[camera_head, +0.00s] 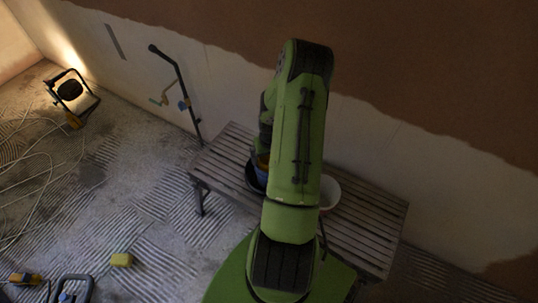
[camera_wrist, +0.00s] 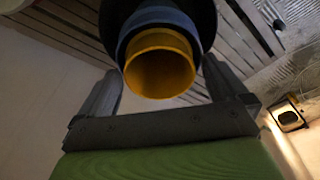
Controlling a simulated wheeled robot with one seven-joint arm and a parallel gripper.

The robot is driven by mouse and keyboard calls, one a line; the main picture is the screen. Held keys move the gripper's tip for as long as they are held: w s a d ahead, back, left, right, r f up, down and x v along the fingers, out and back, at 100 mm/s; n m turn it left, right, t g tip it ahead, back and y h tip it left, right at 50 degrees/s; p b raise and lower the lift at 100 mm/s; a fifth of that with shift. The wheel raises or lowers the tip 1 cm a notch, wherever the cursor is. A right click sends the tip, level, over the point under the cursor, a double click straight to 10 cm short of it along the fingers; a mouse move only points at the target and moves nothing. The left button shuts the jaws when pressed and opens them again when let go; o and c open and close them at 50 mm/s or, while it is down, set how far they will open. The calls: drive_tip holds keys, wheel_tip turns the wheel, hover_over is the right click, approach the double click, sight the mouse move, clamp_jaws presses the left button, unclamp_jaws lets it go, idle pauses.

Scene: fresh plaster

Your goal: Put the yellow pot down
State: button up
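The yellow pot (camera_wrist: 160,66) is round, with its open mouth facing the wrist camera. It sits inside a blue pot (camera_wrist: 160,18), which sits within a larger black pot (camera_wrist: 205,20). My gripper (camera_wrist: 162,78) has its two fingers wide apart, one on each side of the yellow pot, with a visible gap to it. In the head view, a sliver of the yellow pot (camera_head: 263,158) shows above the blue pot (camera_head: 261,174) and the black pot (camera_head: 251,180). My arm hides most of the pots and the gripper there.
The pots are on a slatted bench (camera_head: 225,155) against the wall. A white bucket (camera_head: 329,192) stands on it, right of my arm. A work lamp (camera_head: 72,90) and cables lie on the floor at left. A yellow sponge-like block (camera_head: 122,260) lies in front.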

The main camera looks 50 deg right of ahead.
wheel_tip(320, 180, up, 13)
drive_tip(key=s+a+p, duration=0.1)
drive_tip(key=p, duration=0.3)
drive_tip(key=w+a+r+n+t+h, duration=0.1)
drive_tip(key=w+a+r+n+t, duration=0.2)
drive_tip(key=a+r, duration=1.4)
drive_tip(key=s+a+r+n+y, duration=0.1)
drive_tip(key=s+a+r+n, duration=0.1)
drive_tip(key=s+a+r, duration=0.2)
drive_tip(key=s+a+r+n+t+y, duration=0.1)
drive_tip(key=s+a+r+n, duration=0.1)
drive_tip(key=s+a+r, duration=0.2)
drive_tip(key=s+a, duration=0.2)
drive_tip(key=a, duration=0.2)
drive_tip(key=shift+s+a+n, duration=0.3)
drive_tip(key=shift+s, duration=0.05)
